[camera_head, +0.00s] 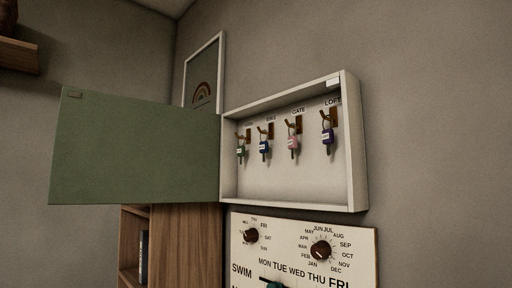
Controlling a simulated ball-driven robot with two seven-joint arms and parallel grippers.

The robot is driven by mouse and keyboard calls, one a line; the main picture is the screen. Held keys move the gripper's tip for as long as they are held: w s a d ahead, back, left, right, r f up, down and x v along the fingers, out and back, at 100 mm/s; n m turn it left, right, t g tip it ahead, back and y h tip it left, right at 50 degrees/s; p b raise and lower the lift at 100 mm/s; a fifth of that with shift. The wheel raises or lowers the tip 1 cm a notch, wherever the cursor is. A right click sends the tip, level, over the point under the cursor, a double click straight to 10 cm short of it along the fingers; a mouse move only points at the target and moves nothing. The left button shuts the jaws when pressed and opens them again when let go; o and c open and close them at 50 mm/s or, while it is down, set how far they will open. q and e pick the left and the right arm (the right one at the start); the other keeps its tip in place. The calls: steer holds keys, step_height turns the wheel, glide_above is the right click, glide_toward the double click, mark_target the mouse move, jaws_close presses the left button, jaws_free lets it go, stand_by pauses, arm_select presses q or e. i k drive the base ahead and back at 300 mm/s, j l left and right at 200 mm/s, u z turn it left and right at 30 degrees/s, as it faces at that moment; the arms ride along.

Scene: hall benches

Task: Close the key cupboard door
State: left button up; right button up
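The key cupboard (356,150) is a shallow white box on the grey wall, right of the middle in the head view. Its green door (135,150) stands wide open, swung out to the left from the box's left edge. Neither of my grippers is in view.
Below the cupboard is a cream board (300,255) with dark knobs and day and month names. A wooden shelf unit (185,240) stands below the door. A framed rainbow picture (205,75) hangs behind it. A wooden shelf (18,55) is at upper left.

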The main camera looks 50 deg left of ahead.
mark_target(108, 149)
steer(key=u, duration=1.35)
